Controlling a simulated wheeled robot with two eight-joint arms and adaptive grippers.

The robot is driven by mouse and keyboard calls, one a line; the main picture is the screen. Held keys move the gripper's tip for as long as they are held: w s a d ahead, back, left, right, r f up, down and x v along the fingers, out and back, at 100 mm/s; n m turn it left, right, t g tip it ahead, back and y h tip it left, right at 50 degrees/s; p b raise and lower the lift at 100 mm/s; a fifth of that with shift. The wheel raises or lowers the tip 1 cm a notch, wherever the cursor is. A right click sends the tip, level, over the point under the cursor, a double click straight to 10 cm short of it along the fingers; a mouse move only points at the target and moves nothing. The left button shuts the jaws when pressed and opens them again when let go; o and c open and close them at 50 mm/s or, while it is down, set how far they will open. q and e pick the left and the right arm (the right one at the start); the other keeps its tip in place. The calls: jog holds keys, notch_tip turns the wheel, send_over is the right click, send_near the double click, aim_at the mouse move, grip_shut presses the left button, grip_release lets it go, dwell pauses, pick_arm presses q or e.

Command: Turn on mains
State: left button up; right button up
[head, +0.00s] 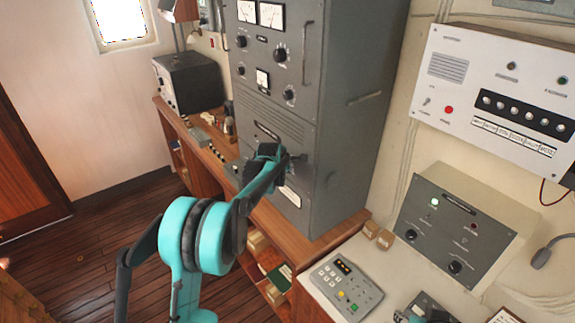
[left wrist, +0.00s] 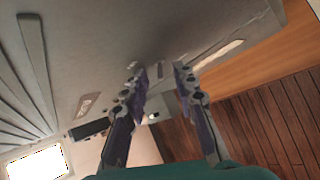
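My left gripper (head: 284,161) is at the front of the tall grey cabinet (head: 350,130), at its lower panel, in the head view. In the left wrist view the two dark fingers of my left gripper (left wrist: 160,75) stand apart, with the grey cabinet face (left wrist: 100,45) close beyond the tips. A small pale part (left wrist: 153,118) shows between the fingers; I cannot tell what it is or whether they touch it. No label reading mains is legible, and the gripper hides part of the panel. A turquoise and dark part at the head view's bottom edge may be my right gripper (head: 425,312); its fingers are not clear.
A wooden counter (head: 262,211) runs under the cabinet, with a black box (head: 190,82) on its far end. At right are a keypad unit (head: 345,288), a grey console (head: 455,232) and a white wall panel (head: 500,95). Wooden floor (head: 100,225) lies open at left.

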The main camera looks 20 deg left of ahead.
pick_arm(q)
jog(key=shift+r, duration=0.1)
jog(key=v, duration=1.2)
jog(key=s+d+f+m+g+b, duration=0.1)
jog(key=s+d+f+m+b, duration=0.1)
jog(key=s+f+m+b, duration=0.9)
jog(key=s+d+f+m+g+b, duration=0.1)
jog(key=s+d+f+m+b, duration=0.2)
jog(key=s+f+m+b, duration=0.8)
jog(key=s+f+b, duration=0.5)
jog(key=s+f, duration=0.8)
jog(key=s, duration=0.4)
jog(key=shift+m+g, duration=0.3)
jog(key=shift+m, duration=0.1)
jog(key=shift+d, duration=0.15)
